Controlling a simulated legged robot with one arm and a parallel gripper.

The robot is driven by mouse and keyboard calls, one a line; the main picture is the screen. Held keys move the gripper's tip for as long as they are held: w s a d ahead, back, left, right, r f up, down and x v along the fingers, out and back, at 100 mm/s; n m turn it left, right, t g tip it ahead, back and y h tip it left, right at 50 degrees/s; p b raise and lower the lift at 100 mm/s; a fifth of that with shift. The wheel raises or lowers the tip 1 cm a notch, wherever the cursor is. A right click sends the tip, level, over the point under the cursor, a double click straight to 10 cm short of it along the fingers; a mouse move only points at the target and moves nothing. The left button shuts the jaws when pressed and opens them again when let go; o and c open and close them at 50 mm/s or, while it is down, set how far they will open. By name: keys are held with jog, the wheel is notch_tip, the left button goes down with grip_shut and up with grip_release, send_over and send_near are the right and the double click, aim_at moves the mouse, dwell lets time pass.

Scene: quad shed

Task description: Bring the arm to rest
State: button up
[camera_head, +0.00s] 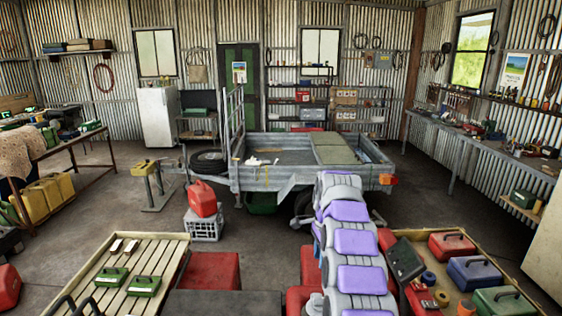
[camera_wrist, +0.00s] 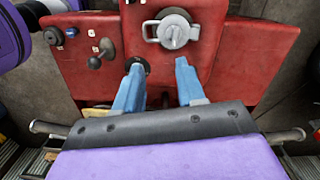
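My arm (camera_head: 355,243), grey with purple panels, runs from the bottom edge up to the front of the trailer's image in the head view. I cannot make out its fingers there. In the wrist view my gripper (camera_wrist: 160,63) shows two blue fingers standing apart with nothing between them. They point over a red surface (camera_wrist: 235,45) with a round grey fitting (camera_wrist: 174,32) and dark knobs. I cannot tell whether the fingertips touch that surface.
A slatted tray (camera_head: 171,262) with green cases lies at left front. Another tray (camera_head: 522,286) with toolboxes is at right front. A grey trailer (camera_head: 265,178) stands ahead. A red jerrycan (camera_head: 202,198) sits on a crate (camera_head: 204,229). Benches line both sides; open floor shows at centre left.

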jog(key=s+r+n+b, duration=0.2)
jog(key=s+n, duration=0.1)
jog(key=s, duration=0.6)
jog(key=s+a+r+n+g+b, duration=0.1)
jog(key=s+n, duration=0.2)
jog(key=s, duration=0.5)
jog(key=s+r+n+b, duration=0.2)
jog(key=s+n, duration=0.2)
jog(key=s, duration=0.5)
jog(key=s+d+f+n+b, duration=0.1)
jog(key=s+f, duration=0.4)
jog(key=s, duration=0.8)
jog(key=s+d+f+n+b, duration=0.1)
jog(key=s+f+n, duration=0.3)
jog(key=s, duration=0.9)
jog(key=shift+s+d+f+n+g+h+b, duration=0.15)
jog(key=shift+s+f+n+g+h+b, duration=0.15)
jog(key=shift+s+f+b, duration=0.15)
jog(key=shift+f, duration=0.1)
